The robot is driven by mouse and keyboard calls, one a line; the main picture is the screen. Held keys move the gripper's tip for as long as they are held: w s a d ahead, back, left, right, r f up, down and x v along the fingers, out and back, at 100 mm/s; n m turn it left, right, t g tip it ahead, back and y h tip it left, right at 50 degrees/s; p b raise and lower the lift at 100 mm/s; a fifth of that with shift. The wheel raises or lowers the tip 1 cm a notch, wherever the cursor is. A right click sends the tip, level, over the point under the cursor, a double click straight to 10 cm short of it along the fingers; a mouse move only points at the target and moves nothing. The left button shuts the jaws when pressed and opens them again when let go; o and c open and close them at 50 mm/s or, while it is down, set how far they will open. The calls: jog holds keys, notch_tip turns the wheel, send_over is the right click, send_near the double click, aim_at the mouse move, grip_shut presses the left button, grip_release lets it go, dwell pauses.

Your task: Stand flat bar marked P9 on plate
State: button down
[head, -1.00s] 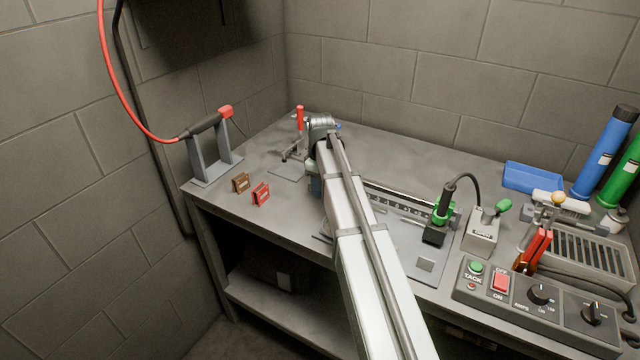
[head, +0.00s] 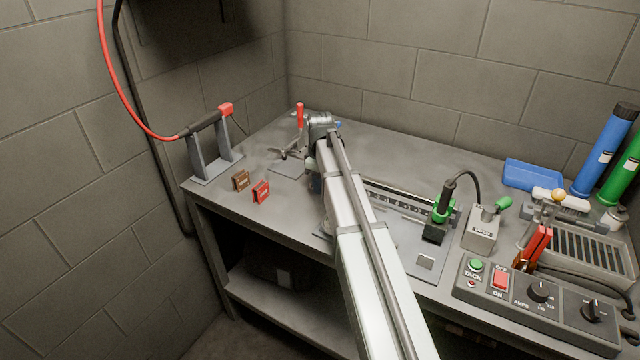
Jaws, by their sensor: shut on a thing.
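My gripper (head: 315,184) is low over the bench behind my own arm, and only a sliver of it shows. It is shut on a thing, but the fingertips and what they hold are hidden. I see no P9 mark anywhere. A small grey plate (head: 286,171) lies flat on the bench to the left of my gripper. A clamp with a red upright handle (head: 300,116) stands at its back, its metal arm over the plate. A larger grey plate (head: 405,262) lies right of my arm with a small square piece (head: 426,262) on it.
A torch rests on a grey stand (head: 196,160). A scaled rail (head: 400,205), green-handled tool (head: 440,212), control box (head: 530,295) and blue tray (head: 532,176) are right.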

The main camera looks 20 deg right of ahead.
jog(key=shift+r, duration=0.2)
jog(key=shift+r, duration=3.35)
jog(key=shift+a, duration=0.25)
jog(key=shift+n, duration=0.4)
jog(key=w+a, duration=0.1)
jog(key=w, duration=0.1)
jog(key=w+a, duration=0.3)
jog(key=shift+w+a+f, duration=0.15)
jog(key=shift+w+f, duration=0.15)
jog(key=shift+w, duration=0.1)
jog(key=shift+m, duration=0.3)
jog(key=w, duration=0.6)
jog(key=w+a, duration=0.1)
jog(key=w, duration=0.1)
jog(key=shift+w+a+r, duration=0.1)
jog(key=shift+w+r, duration=0.15)
jog(key=shift+w, duration=0.15)
jog(key=shift+s+f, duration=0.15)
jog(key=shift+f, duration=1.85)
